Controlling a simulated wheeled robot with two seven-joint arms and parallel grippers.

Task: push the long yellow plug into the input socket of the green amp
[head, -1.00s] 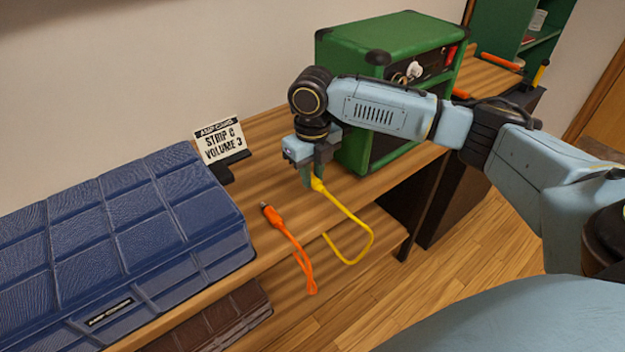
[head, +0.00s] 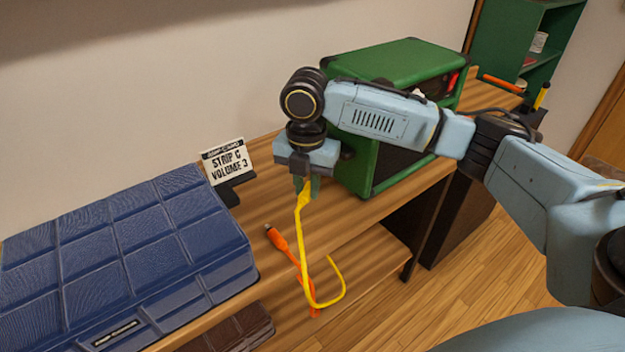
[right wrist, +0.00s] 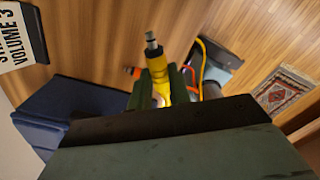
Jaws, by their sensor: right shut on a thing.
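My right gripper (head: 306,186) is shut on the yellow plug (head: 305,199), above the bench in front of the green amp. In the right wrist view the yellow plug (right wrist: 156,66) sticks out between the fingers (right wrist: 166,88) with its metal tip showing. Its yellow cable (head: 302,250) hangs down over the bench's front edge and loops. The green amp (head: 402,64) stands on the bench to the right, behind my right arm. My arm covers most of its front panel, and I cannot see the input socket. My left gripper is not in view.
An orange plug with cable (head: 276,240) lies at the bench's front edge. A blue case (head: 120,255) fills the left of the bench (head: 262,205). A sign reading "Strip C Volume 3" (head: 226,163) stands behind. A green shelf (head: 500,45) is at the far right.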

